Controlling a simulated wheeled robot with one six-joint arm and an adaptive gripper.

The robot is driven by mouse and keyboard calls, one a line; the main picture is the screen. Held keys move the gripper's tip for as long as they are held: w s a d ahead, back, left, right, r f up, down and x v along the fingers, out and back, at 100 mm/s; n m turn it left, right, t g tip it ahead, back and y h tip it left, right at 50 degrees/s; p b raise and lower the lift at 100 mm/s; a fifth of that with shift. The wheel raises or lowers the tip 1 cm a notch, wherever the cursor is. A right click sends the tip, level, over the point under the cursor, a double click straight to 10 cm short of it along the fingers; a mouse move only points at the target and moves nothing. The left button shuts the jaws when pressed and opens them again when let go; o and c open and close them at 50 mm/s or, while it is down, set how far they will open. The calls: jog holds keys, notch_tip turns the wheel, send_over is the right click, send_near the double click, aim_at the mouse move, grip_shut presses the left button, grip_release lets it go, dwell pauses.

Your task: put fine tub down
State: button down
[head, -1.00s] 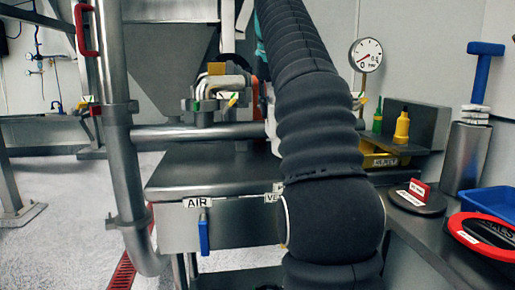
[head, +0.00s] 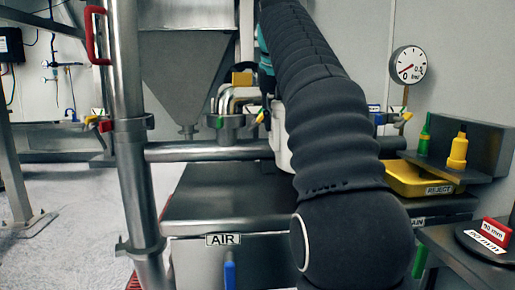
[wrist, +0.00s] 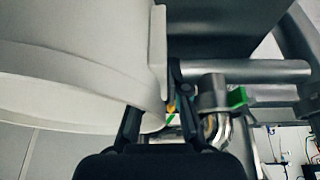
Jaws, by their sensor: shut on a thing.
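The fine tub, which I take to be the large pale white vessel (wrist: 75,60), fills the left of the wrist view. My gripper (wrist: 155,118) is shut on its edge, with one finger against the near side and one near the upright pale strip. In the head view a narrow part of the white tub (head: 281,140) shows behind my dark sleeved arm, above the grey metal bench. The gripper itself is hidden there by the arm. The tub's label and contents are not visible, and its clearance above the bench cannot be told.
The bench top (head: 220,200) is bare left of my arm. A yellow REJECT tray (head: 425,180) lies right of it, with green and yellow bottles (head: 457,152) behind. A steel upright pipe (head: 131,170) and cross pipe (head: 205,151) stand left. A gauge (head: 407,65) is behind.

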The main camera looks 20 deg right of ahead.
jog(key=w+a+f, duration=0.2)
jog(key=a+f, duration=0.1)
jog(key=f, duration=0.3)
jog(key=shift+w+a+f, duration=0.3)
jog(key=shift+a+f, duration=0.05)
jog(key=shift+f, duration=0.15)
jog(key=c, duration=1.2)
grip_release()
jog(key=v, duration=1.2)
